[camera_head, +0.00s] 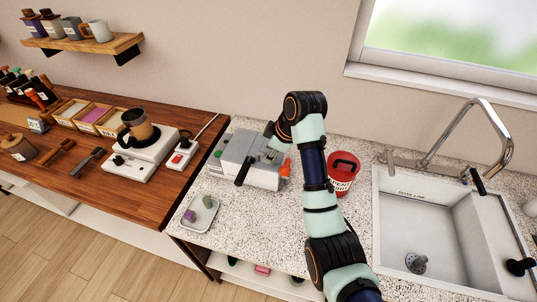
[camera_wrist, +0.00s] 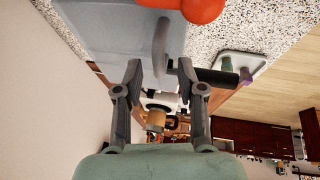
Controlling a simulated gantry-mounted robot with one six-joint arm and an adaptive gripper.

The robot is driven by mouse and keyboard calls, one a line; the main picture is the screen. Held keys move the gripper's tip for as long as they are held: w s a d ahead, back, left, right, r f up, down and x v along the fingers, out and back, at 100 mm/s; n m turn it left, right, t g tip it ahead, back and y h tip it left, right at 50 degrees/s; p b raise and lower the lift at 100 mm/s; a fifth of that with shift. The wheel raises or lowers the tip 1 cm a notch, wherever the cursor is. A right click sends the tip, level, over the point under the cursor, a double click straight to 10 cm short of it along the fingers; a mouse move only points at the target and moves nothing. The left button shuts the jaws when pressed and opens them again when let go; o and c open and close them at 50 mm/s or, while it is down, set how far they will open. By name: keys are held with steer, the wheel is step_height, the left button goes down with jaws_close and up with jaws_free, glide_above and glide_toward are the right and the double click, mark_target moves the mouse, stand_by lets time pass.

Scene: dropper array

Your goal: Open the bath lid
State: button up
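The bath is a grey box (camera_head: 240,158) on the speckled counter, and its lid looks flat and closed. It also shows in the wrist view (camera_wrist: 105,25).
A black bar (camera_head: 243,171) sticks out at the bath's front, and an orange part (camera_head: 286,167) sits at its right. A red container (camera_head: 343,171) stands right of my arm, before the sink (camera_head: 415,225). A small tray (camera_head: 198,212) lies in front, left.

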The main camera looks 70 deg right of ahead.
steer(key=shift+w+f, duration=0.25)
steer(key=shift+f, duration=0.1)
steer(key=shift+d, duration=0.1)
jaws_close()
steer(key=shift+d+r, duration=0.1)
